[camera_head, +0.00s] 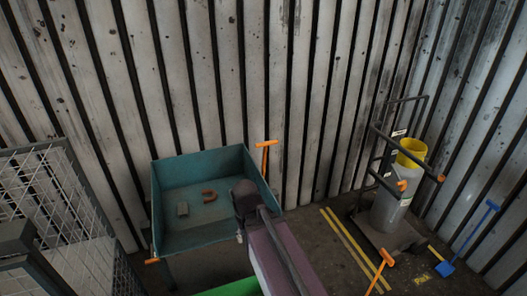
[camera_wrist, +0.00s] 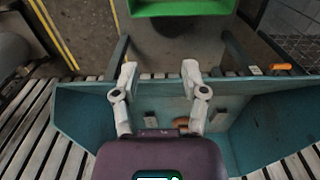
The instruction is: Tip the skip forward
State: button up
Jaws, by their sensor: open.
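The skip is a teal open-topped tub (camera_head: 190,168) in the head view, standing level and upright on legs in front of the slatted wall. A small grey block (camera_head: 183,209) and a brown curved piece (camera_head: 209,196) lie inside it. An orange handle (camera_head: 152,261) shows at its lower left corner. In the wrist view the skip (camera_wrist: 255,135) fills the lower part, behind my gripper. My gripper (camera_wrist: 159,72) is open and empty, its two pale fingers apart over the skip's edge. I cannot tell whether they touch it. In the head view my arm hides the skip's right front.
A green container (camera_head: 232,287) stands low in front of the skip, and it also shows in the wrist view (camera_wrist: 180,8). A wire cage (camera_head: 60,200) is at the left. At the right are a hand trolley with a grey cylinder (camera_head: 388,212), a yellow bucket (camera_head: 411,151) and a blue shovel (camera_head: 467,245).

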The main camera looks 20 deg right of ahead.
jog(key=shift+w+r, duration=0.1)
jog(key=m+t+p, duration=0.1)
jog(key=m+p, duration=1)
jog(key=p, duration=1.4)
send_near(266, 146)
jog(key=d, duration=0.1)
jog(key=shift+w+d+r+y, duration=0.15)
jog(key=shift+w+r+y, duration=0.15)
jog(key=shift+y, duration=0.1)
jog(key=shift+f+b, duration=0.2)
jog(key=shift+b, duration=0.15)
jog(key=f+b, duration=0.4)
jog(key=w+f+b, duration=0.1)
jog(key=f+b, duration=0.3)
jog(key=a+f+b, duration=0.1)
jog(key=f+b, duration=0.4)
jog(key=shift+w+a+f, duration=0.1)
jog(key=shift+w, duration=0.2)
grip_shut()
